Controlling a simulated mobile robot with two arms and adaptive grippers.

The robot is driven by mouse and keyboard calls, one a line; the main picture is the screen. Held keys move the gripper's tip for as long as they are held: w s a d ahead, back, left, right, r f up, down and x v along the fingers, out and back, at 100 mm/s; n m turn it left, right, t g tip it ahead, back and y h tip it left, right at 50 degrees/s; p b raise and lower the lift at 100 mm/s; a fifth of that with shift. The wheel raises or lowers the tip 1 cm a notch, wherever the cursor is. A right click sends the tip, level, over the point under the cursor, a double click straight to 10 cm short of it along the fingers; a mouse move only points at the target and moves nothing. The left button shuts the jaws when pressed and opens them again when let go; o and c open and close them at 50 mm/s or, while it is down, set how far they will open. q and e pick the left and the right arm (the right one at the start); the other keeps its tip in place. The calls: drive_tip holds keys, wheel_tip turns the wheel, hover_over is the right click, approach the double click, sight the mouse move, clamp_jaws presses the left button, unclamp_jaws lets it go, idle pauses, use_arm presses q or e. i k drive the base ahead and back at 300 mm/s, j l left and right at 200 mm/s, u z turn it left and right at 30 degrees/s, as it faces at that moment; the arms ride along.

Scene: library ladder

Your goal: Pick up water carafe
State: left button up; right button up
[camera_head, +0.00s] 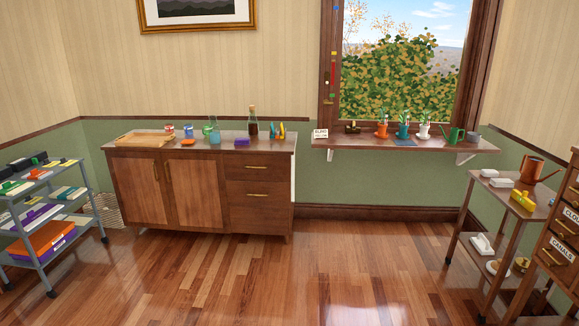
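A clear, bluish glass vessel (214,132), which looks like the water carafe, stands upright on top of the wooden sideboard (197,185) across the room. It is small in the view, and its exact shape is hard to make out. A small blue object sits just left of it, and a green item is beside it. Neither of my grippers is in view.
A dark bottle (253,122) and a purple block (242,142) stand right of the vessel. A wooden tray (145,138) lies at the left end. Carts stand at far left (50,225) and right (515,205). The wooden floor (300,270) between is clear.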

sight(215, 133)
drive_tip(key=i+u, duration=0.1)
drive_tip(key=i, duration=0.55)
drive_tip(key=i+u, duration=0.1)
drive_tip(key=i, duration=0.55)
drive_tip(key=i+l+u, duration=0.1)
drive_tip(key=i, duration=0.55)
drive_tip(key=i+l+u, duration=0.1)
drive_tip(key=i, duration=0.55)
drive_tip(key=l, duration=0.1)
